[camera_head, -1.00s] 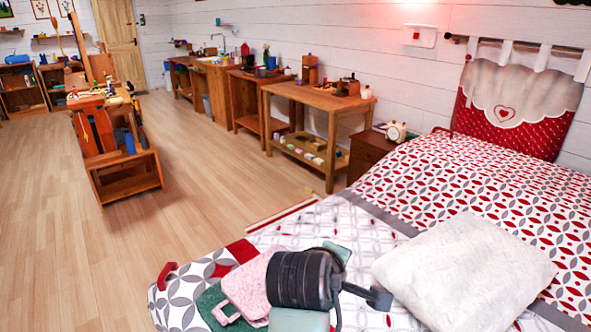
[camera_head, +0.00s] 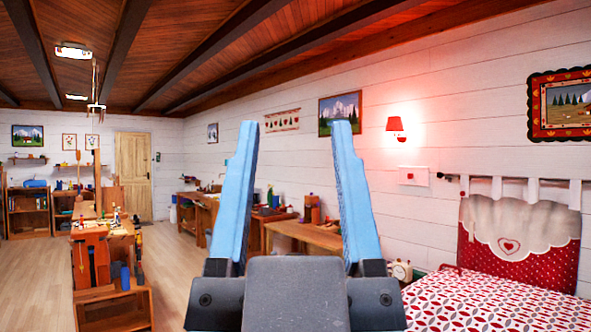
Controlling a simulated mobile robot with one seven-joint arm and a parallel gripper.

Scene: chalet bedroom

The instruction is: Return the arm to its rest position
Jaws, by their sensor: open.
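My gripper (camera_head: 296,128) is close to the camera in the middle of the head view, raised and pointing upward. Its two light blue fingers stand wide apart with nothing between them. Its dark grey body fills the bottom centre and hides part of the floor and the wooden tables behind it.
The bed (camera_head: 490,305) with a red and white cover is at the lower right, below a red headboard cushion (camera_head: 515,240). A wooden workbench (camera_head: 110,295) stands on the left. Wooden tables (camera_head: 305,236) line the white wall. Bare floor (camera_head: 40,285) shows at the left.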

